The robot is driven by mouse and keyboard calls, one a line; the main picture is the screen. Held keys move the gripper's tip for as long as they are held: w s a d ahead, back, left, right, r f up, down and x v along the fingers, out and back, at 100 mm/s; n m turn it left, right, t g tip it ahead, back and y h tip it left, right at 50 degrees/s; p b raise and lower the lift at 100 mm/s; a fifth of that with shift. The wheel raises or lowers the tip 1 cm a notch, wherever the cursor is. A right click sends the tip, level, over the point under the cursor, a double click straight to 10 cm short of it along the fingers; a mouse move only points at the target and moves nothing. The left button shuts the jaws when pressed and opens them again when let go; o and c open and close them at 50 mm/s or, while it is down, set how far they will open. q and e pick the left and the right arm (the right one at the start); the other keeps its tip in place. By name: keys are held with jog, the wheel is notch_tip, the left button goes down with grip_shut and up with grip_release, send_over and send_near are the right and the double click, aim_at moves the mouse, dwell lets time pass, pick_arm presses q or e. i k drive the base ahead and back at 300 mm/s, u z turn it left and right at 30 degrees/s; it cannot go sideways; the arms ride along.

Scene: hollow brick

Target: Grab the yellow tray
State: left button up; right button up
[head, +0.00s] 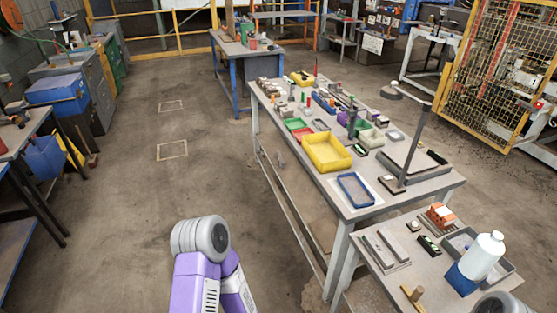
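The yellow tray (326,153) lies on the long workbench (408,190), near its left edge and about mid-length. It is shallow and looks empty. A smaller yellow container (302,78) stands farther back on the same bench. Neither gripper shows in the head view. A purple and grey part of my arm shows at the bottom centre, well short of the bench, and a grey part of my arm shows at the bottom right corner.
A blue tray (356,189) lies in front of the yellow tray, and a green tray (298,126) behind it. A lamp stand (410,140) rises to the right. A nearer table holds a white bottle (483,257). Open floor (130,210) lies left of the bench.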

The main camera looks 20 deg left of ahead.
aim_at(326, 152)
jog(key=u, duration=1.25)
jog(key=i, duration=1.65)
jog(key=z, duration=0.8)
